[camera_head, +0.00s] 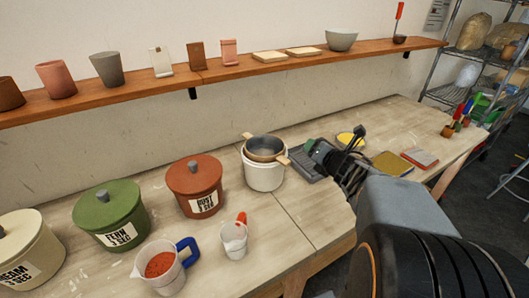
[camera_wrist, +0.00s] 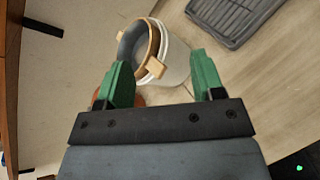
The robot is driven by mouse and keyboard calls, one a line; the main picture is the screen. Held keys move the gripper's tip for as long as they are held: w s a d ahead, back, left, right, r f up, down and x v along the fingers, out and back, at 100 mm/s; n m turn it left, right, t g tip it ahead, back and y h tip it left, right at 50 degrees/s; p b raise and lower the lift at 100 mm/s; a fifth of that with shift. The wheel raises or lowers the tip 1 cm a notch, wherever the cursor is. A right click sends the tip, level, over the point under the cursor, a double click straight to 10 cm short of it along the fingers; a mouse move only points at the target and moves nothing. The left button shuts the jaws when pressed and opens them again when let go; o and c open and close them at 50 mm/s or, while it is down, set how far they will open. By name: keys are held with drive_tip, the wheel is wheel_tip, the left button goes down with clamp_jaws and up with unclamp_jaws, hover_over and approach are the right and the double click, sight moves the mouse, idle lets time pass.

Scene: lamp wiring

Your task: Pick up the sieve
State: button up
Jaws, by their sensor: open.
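The sieve (camera_head: 264,145) has a dark round mesh bowl, a wooden rim and wooden lugs at its sides. It rests on top of a white bucket (camera_head: 264,177) on the bench. In the wrist view the sieve (camera_wrist: 136,43) sits on the white bucket (camera_wrist: 176,61), ahead of my fingers, and one wooden lug (camera_wrist: 155,68) points into the space between them. My gripper (camera_wrist: 163,70) is open with its green fingers apart and nothing between them. In the head view my gripper (camera_head: 318,150) is just right of the sieve, partly hidden by my wrist.
A grey ribbed tray (camera_head: 305,165) lies right of the bucket. Lidded red (camera_head: 195,185) and green (camera_head: 108,213) canisters stand to the left. Two jugs (camera_head: 162,266) (camera_head: 233,240) are in front. A wall shelf (camera_head: 225,72) with cups and tiles runs above.

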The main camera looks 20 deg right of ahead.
sight(289, 163)
drive_tip(key=s+a+f+n+g+y, duration=0.1)
drive_tip(key=s+f+n+y, duration=0.4)
drive_tip(key=n, duration=0.7)
drive_tip(key=shift+n+g+y, duration=0.3)
drive_tip(key=shift+n+y, duration=0.2)
drive_tip(key=shift+y, duration=0.3)
drive_tip(key=x, duration=0.5)
drive_tip(key=r+x, duration=0.1)
drive_tip(key=x, duration=0.2)
drive_tip(key=shift+w+r, duration=0.1)
drive_tip(key=shift+w, duration=0.25)
drive_tip(key=shift+p+x, duration=1.1)
drive_tip(key=shift+x, duration=2.15)
drive_tip(key=shift+d, duration=0.1)
drive_tip(key=shift+c, duration=0.2)
drive_tip(key=c, duration=1)
